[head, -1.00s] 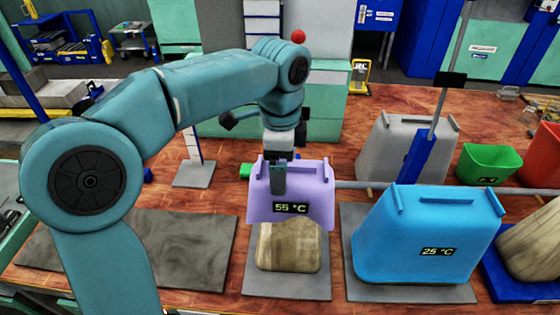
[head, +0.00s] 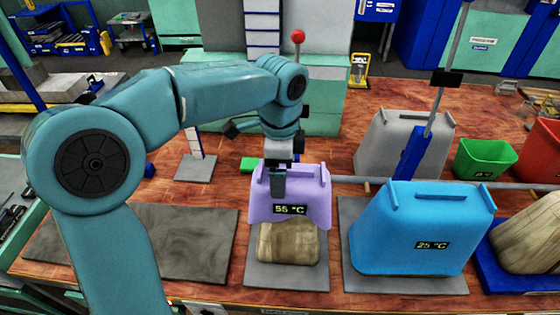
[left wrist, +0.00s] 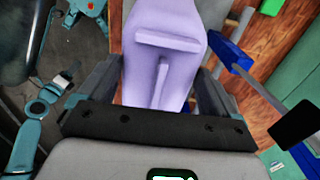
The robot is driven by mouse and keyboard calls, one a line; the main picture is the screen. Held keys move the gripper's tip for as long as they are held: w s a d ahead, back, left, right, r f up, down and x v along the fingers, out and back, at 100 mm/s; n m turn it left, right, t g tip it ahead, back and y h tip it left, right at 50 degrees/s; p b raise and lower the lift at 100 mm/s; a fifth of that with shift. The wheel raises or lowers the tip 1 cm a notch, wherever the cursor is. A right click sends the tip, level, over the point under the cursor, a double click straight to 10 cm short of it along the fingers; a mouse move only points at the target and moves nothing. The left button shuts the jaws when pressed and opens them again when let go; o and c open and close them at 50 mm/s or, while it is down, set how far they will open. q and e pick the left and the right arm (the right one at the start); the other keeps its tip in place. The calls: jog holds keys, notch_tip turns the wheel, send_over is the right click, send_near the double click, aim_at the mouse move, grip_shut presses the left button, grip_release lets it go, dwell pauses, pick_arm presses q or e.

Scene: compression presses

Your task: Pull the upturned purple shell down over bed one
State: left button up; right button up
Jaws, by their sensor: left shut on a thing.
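The purple shell (head: 308,200) reads 55 °C and hangs over the upper part of a pale beige block (head: 288,245). The block stands on a dark grey plate (head: 287,278), and its lower part is uncovered. My left gripper (head: 278,190) is shut on the shell near its top left and front. The left wrist view shows the shell (left wrist: 170,20) between the fingers of my left gripper (left wrist: 160,90), with raised bars on its surface. The plate's number cannot be read. My right gripper is not in view.
A blue shell (head: 415,230) reading 25 °C stands close to the right on another plate. Behind are a grey shell (head: 395,145), a green bin (head: 485,160) and a blue post (head: 415,150). A bare dark slab (head: 165,240) lies to the left.

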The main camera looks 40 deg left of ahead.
pick_arm(q)
notch_tip(320, 180, down, 15)
jog(key=b, duration=1.3)
jog(key=shift+r, duration=0.2)
jog(key=shift+f, duration=0.4)
jog(key=shift+f+b, duration=0.6)
jog(key=shift+b, duration=0.05)
jog(key=o, duration=1.4)
jog(key=shift+o, duration=0.2)
jog(key=shift+r, duration=0.1)
notch_tip(320, 180, up, 16)
jog(key=p, duration=0.3)
jog(key=shift+r, duration=0.1)
jog(key=shift+w, duration=0.1)
